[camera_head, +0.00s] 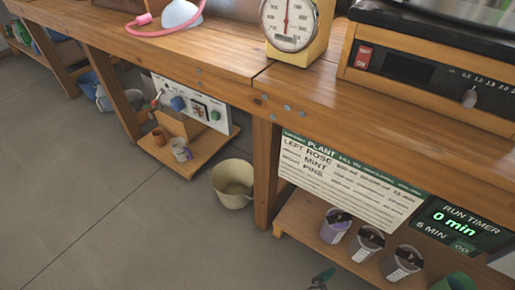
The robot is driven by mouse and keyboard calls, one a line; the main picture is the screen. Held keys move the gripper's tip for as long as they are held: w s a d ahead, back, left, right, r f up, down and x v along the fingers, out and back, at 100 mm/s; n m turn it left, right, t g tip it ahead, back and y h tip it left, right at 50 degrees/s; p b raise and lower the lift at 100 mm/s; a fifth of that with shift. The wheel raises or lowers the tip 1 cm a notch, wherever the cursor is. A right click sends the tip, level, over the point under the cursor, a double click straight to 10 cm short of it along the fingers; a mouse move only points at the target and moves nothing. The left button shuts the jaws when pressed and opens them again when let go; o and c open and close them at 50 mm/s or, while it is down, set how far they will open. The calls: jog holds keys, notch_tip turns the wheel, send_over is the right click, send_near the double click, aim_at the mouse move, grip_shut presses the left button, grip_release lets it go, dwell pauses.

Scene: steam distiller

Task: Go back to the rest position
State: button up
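I cannot make out my gripper or my arm in the head view. A small dark and teal shape (322,278) shows at the bottom edge, cut off and too small to identify. The wooden workbench (225,50) runs across the upper part of the view. A yellow dial scale (291,22) stands on it near the top middle. A wooden-framed unit (430,92) with a red switch and a knob sits on the bench at the right.
Under the bench are a cream bucket (233,184), a low wooden shelf with cups (185,160), a plant notice (345,188), several lidded grey canisters (368,243) and a run timer reading 0 min (459,222). The grey floor (95,215) at the left is open.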

jog(key=s+d+r+m+g+y, duration=0.4)
jog(key=s+d+m+g+y, duration=0.35)
jog(key=m, duration=0.85)
jog(key=s+r+m+t+y+p, duration=0.1)
jog(key=r+m+p, duration=0.1)
jog(key=r+p, duration=1.5)
jog(key=s+a+r+m+y+p, duration=0.1)
jog(key=s+r+m+p, duration=0.1)
jog(key=r+p, duration=1.6)
notch_tip(320, 180, up, 5)
jog(key=shift+s+a+r+t+p, duration=0.1)
jog(key=shift+s+a+t+p, duration=0.15)
jog(key=shift+t+p, duration=0.1)
